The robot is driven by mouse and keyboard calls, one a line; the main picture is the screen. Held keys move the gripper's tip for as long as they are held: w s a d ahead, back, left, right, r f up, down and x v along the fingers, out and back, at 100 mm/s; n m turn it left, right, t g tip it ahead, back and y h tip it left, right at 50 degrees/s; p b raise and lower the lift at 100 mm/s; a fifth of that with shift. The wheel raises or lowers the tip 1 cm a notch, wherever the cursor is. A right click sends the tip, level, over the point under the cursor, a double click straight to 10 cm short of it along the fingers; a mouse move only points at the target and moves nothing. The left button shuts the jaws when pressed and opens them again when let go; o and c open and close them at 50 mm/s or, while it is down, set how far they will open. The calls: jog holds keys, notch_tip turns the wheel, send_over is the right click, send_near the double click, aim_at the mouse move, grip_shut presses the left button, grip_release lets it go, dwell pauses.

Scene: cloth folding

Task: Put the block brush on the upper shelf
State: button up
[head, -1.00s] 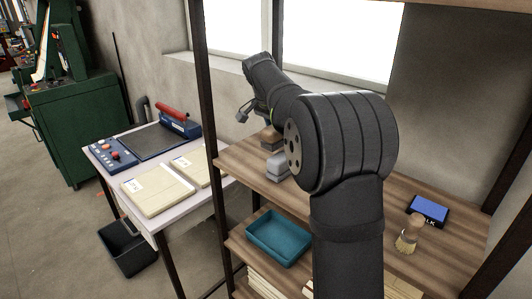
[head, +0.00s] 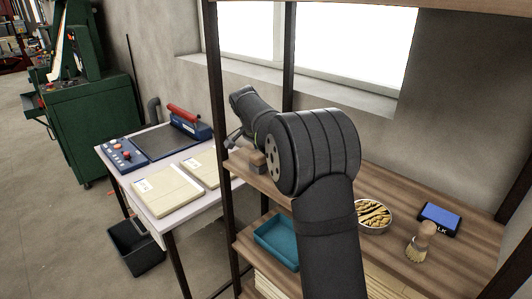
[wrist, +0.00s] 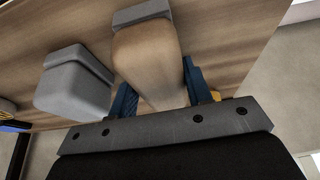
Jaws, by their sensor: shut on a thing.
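The block brush (wrist: 147,55), a wooden block with a grey strip at its far end, is between the two blue fingers of my gripper (wrist: 160,88) in the wrist view. The gripper is shut on it. In the head view the brush (head: 257,162) shows at the left end of the middle shelf board (head: 410,195), partly hidden by my arm. I cannot tell if it still touches the board. The upper shelf (head: 460,9) shows only as an edge at the top of the head view.
A grey block (wrist: 73,85) sits beside the brush. On the middle board's right are a bowl of twisted pieces (head: 373,217), a round wooden-handled brush (head: 418,245) and a blue pad (head: 439,218). A teal tray (head: 275,243) is below. Dark posts (head: 219,100) frame the shelf.

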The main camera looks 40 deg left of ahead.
jog(key=shift+f, duration=0.15)
jog(key=o, duration=1)
jog(key=shift+o, duration=0.2)
jog(key=v, duration=1.2)
jog(key=x, duration=1.2)
jog(key=shift+r, duration=2.1)
